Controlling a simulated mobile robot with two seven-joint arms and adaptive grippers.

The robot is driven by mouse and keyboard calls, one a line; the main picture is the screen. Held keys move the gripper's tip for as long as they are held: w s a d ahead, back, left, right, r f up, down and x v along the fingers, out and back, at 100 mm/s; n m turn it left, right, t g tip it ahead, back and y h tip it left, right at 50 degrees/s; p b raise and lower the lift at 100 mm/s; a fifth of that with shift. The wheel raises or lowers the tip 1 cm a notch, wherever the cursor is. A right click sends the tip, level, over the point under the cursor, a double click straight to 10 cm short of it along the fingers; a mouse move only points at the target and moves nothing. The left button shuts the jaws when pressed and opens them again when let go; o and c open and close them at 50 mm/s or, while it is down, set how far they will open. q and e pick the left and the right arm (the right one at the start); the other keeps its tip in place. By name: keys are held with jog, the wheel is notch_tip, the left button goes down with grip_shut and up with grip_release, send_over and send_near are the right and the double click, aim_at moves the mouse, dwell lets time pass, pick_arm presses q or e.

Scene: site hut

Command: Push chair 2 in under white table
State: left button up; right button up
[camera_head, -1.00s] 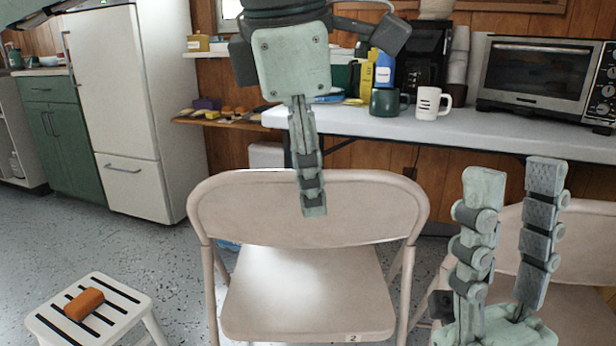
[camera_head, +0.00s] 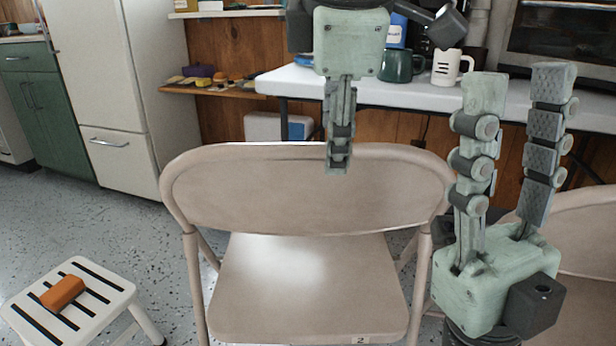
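Chair 2 (camera_head: 280,195) is a beige folding chair in the middle, marked "2" on a seat edge. Its seat (camera_head: 310,285) shows below the backrest. The white table (camera_head: 300,82) stands behind it, against the wood wall; the backrest stands clear below the tabletop in the picture. My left gripper (camera_head: 338,165) hangs from above, seen edge-on, its fingertips overlapping the upper backrest just right of centre. I cannot tell whether it touches, and its finger gap is hidden. My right gripper (camera_head: 520,85) points up at the chair's right side, fingers apart and empty.
Another beige chair (camera_head: 585,245) stands at right, partly behind my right gripper. A white slatted stool (camera_head: 100,285) with an orange block (camera_head: 62,293) is at lower left. Mugs (camera_head: 446,68) and a toaster oven (camera_head: 560,42) are on the table.

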aim_at(331, 183)
pick_arm(q)
jog(key=b+x, duration=0.2)
jog(key=x, duration=0.2)
jog(key=shift+f, duration=0.25)
jog(key=shift+w+f, duration=0.15)
jog(key=shift+w, duration=0.1)
jog(key=shift+x, duration=0.8)
jog(key=shift+c, duration=0.3)
grip_shut()
